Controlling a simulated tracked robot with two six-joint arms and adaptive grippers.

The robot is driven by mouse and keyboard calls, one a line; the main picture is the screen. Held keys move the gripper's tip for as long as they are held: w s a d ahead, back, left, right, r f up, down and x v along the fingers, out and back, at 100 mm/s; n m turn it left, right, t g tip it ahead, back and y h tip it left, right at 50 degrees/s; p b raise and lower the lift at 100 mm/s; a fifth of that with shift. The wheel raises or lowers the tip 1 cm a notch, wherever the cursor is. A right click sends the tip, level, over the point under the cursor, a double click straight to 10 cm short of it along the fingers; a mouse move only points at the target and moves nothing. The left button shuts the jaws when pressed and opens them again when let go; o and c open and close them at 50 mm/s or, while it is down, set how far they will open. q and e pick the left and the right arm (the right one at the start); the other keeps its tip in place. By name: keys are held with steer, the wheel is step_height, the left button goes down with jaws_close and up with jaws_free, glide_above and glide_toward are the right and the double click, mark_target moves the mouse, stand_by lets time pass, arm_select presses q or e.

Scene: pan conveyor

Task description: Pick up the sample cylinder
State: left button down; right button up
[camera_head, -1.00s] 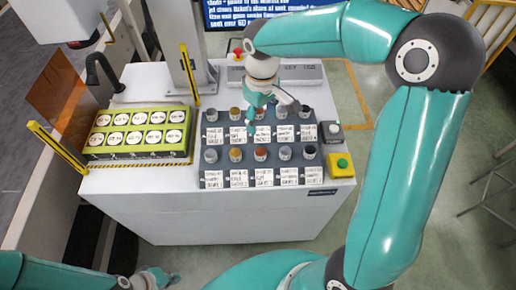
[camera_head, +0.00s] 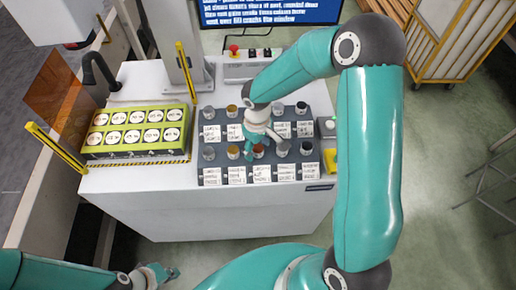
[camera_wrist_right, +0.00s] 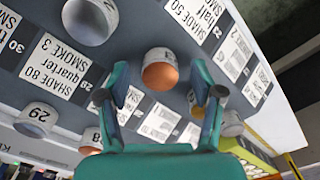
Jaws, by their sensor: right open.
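Several small sample cylinders stand upright in two rows on a dark grey rack (camera_head: 222,140); the task does not say which one is meant. A copper-topped cylinder (camera_head: 258,151) is in the front row, and a copper-orange one shows in the right wrist view (camera_wrist_right: 160,70) between and beyond the fingertips. My right gripper (camera_head: 264,149) is over the rack's middle. Its fingers are spread with nothing held, as the right wrist view (camera_wrist_right: 163,92) also shows. My left gripper (camera_head: 168,273) is low at the bottom left, away from the rack; its jaw opening is unclear.
White label cards (camera_head: 236,174) lie beside the cylinders. A green-yellow tray with round white discs (camera_head: 136,117) sits left of the rack. Yellow-black posts (camera_head: 188,75) and a black curved spout (camera_head: 98,68) rise at the left. A yellow block (camera_head: 330,161) is at the right edge.

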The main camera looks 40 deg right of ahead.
steer(key=shift+f, duration=0.3)
jaws_close()
steer(key=shift+r, duration=0.15)
